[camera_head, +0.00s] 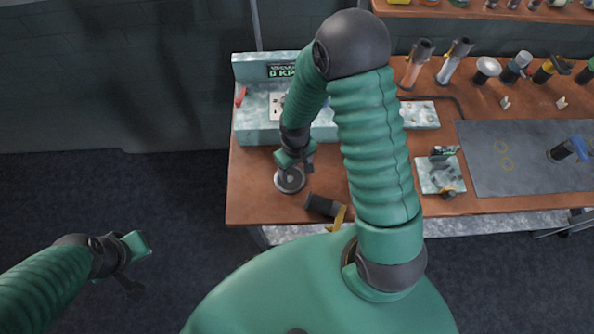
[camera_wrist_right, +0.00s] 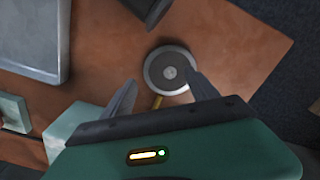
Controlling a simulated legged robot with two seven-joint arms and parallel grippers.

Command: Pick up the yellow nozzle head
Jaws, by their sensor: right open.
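A round grey disc (camera_head: 290,180) with a dark ring lies near the left end of the wooden table. A second yellow piece (camera_head: 340,216) sits at the end of a dark cylinder lying near the front edge; I cannot tell which is the nozzle head. My right gripper (camera_head: 297,161) is open above the disc, its fingers spread either side of it in the wrist view. My left gripper (camera_head: 128,264) hangs over the floor, away from the table.
A speckled device with a display (camera_head: 279,70) stands behind the disc. A small speckled block (camera_head: 436,177) and a grey mat (camera_head: 530,140) lie to the right. Tubes and bottles stand at the back right. The table's left edge is close to the disc.

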